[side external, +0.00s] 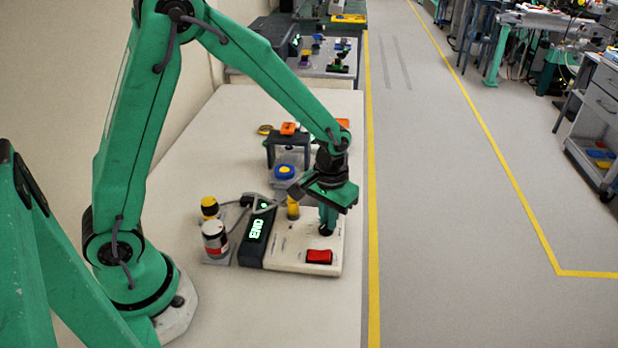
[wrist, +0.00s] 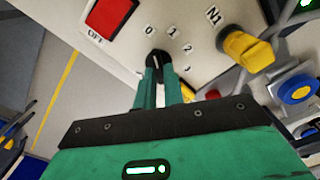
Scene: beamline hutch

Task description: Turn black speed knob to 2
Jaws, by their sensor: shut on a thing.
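The black speed knob (wrist: 156,57) sits on a pale panel (wrist: 120,55), between my fingertips in the wrist view. A short white mark shows on its top, pointing roughly toward the 0. The labels 0, 1 and 2 (wrist: 188,48) curve around the knob's upper right side, with another small mark below the 2. My gripper (wrist: 158,70) points down and is shut on the knob, one green finger on each side. In the side external view my gripper (side external: 327,222) reaches down to the black knob (side external: 325,231) near the panel's right side; the fingers hide part of it.
A red switch (side external: 319,257) marked OFF is at the panel's front. A yellow knob (wrist: 246,50) stands close to my gripper. A black display box (side external: 257,236) with green characters is on the left. Bare table surrounds the panel's front.

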